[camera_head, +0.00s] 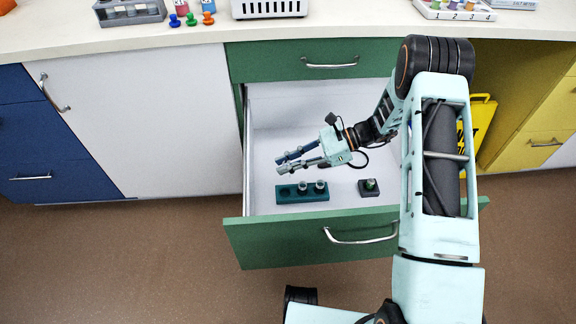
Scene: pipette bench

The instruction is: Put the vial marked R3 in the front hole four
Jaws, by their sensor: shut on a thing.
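My gripper (282,165) reaches left inside the open drawer, above the left end of a teal block (280,197). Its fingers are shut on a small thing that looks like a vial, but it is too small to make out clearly. Two vials with grey tops, a middle one (303,187) and a right one (321,186), stand in the block. The block's left hole looks empty. A green-topped piece (371,184) sits in a small dark block to the right. No R3 mark is legible.
The green drawer (270,240) is pulled out, its front and side walls standing around the blocks. On the bench are a grey rack (130,14), coloured pegs (191,20) and a white basket (268,9). A yellow sign (484,120) stands right of the arm.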

